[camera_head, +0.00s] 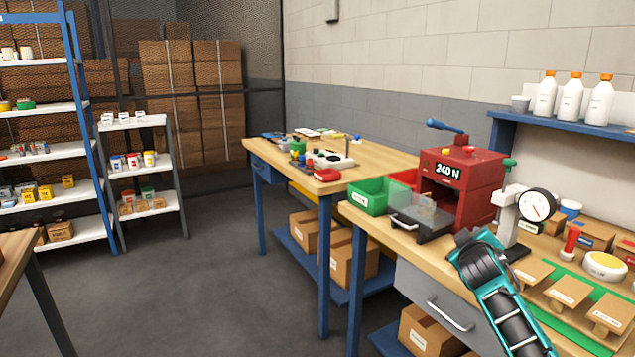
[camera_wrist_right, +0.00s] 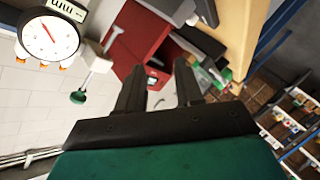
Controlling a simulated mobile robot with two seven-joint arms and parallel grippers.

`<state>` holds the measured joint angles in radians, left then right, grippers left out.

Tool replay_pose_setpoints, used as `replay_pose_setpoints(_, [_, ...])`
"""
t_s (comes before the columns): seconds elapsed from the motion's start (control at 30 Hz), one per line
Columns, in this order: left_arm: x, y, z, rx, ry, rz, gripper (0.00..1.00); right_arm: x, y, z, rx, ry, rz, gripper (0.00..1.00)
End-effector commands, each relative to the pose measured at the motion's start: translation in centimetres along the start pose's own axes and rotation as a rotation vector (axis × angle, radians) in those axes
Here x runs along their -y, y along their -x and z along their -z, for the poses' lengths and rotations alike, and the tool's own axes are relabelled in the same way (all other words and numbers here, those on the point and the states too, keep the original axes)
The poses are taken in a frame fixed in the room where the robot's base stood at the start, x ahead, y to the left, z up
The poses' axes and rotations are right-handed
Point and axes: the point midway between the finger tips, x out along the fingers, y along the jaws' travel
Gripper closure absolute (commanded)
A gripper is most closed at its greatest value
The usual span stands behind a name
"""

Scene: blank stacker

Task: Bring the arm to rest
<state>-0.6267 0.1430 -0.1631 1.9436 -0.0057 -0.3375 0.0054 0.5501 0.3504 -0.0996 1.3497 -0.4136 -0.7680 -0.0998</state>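My right arm (camera_head: 505,308), teal and black, comes in from the bottom right in the head view. Its dark end is over the front edge of the workbench, in front of the red press and the dial gauge stand; the fingers are not clear there. In the right wrist view my right gripper (camera_wrist_right: 158,78) has its two dark fingers apart, with nothing held between them. The red press (camera_wrist_right: 143,38) shows beyond the fingers, and the dial gauge (camera_wrist_right: 48,38) is at the upper left. My left arm and gripper are not in view.
The red press (camera_head: 474,183) reads 240 N. Beside it are a green bin (camera_head: 368,196) and a dial gauge (camera_head: 537,206). Brown pieces (camera_head: 566,292) lie on a green strip at right. A second table (camera_head: 378,158) stands behind; shelves are at left. The grey floor (camera_head: 200,290) is clear.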

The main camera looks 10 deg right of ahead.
Motion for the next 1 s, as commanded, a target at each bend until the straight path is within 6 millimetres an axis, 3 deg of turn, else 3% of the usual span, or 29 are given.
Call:
replay_pose_setpoints(0.13, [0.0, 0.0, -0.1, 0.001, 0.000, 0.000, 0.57, 1.6, 0.6, 4.5, -0.229, -0.220, 0.112, 0.64])
replay_pose_setpoints(0.3, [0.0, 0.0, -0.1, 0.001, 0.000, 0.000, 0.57, 1.6, 2.2, 8.7, -0.445, -0.465, 0.199, 0.64])
replay_pose_setpoints(0.47, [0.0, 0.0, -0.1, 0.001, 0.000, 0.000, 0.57, 8.1, 4.6, 4.4, -0.390, -0.441, 0.285, 0.64])
replay_pose_setpoints(0.67, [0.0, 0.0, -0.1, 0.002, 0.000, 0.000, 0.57, 15.7, 9.3, -1.6, -0.315, -0.430, 0.401, 0.64])
replay_pose_setpoints(0.8, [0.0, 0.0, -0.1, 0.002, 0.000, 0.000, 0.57, 21.2, 14.8, -6.8, -0.241, -0.434, 0.500, 0.64])
replay_pose_setpoints(1.0, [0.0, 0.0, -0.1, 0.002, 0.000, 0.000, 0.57, 26.8, 24.2, -13.7, -0.121, -0.461, 0.630, 0.64])
